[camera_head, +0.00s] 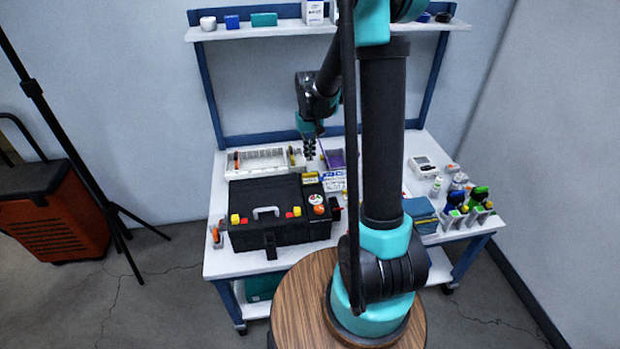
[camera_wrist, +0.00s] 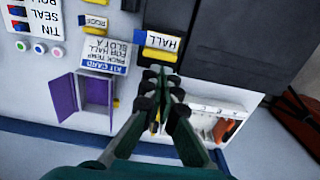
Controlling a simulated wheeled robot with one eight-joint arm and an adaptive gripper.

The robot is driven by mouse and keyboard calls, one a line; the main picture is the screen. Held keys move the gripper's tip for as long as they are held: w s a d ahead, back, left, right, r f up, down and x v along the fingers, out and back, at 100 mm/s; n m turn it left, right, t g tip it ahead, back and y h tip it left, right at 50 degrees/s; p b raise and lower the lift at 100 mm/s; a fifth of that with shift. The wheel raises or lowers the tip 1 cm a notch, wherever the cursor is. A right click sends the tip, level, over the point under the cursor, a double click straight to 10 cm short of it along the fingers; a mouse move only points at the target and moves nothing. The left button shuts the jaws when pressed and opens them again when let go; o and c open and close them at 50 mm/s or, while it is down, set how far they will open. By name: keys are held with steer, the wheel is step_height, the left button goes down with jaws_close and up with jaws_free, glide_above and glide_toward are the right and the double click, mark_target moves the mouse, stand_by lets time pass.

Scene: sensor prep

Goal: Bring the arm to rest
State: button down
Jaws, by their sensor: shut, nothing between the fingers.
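My gripper (camera_head: 309,149) hangs from my bent arm above the workbench, behind the black case, pointing down. In the wrist view my gripper (camera_wrist: 162,84) has its dark fingertips together with nothing between them. It is in the air, apart from the things below it. A yellow block with a HALL label (camera_wrist: 161,44) shows just beyond the fingertips in that view. My upper arm and column block part of the bench in the head view.
The black case (camera_head: 265,225) stands at the bench front. A white divided tray (camera_head: 262,160) and a purple bin (camera_head: 336,158) are at the back. Bottles and tools (camera_head: 470,200) stand at the right. A shelf (camera_head: 250,32) runs above; a tripod (camera_head: 75,150) stands left.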

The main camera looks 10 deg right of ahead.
steer(key=shift+r, duration=0.3)
steer(key=shift+s+d+r, duration=0.1)
steer(key=shift+s+r, duration=0.05)
steer(key=shift+s, duration=0.15)
steer(key=s+d+t, duration=0.2)
steer(key=s, duration=0.9)
steer(key=s+d+t, duration=0.2)
steer(key=s, duration=0.9)
steer(key=shift+r, duration=0.3)
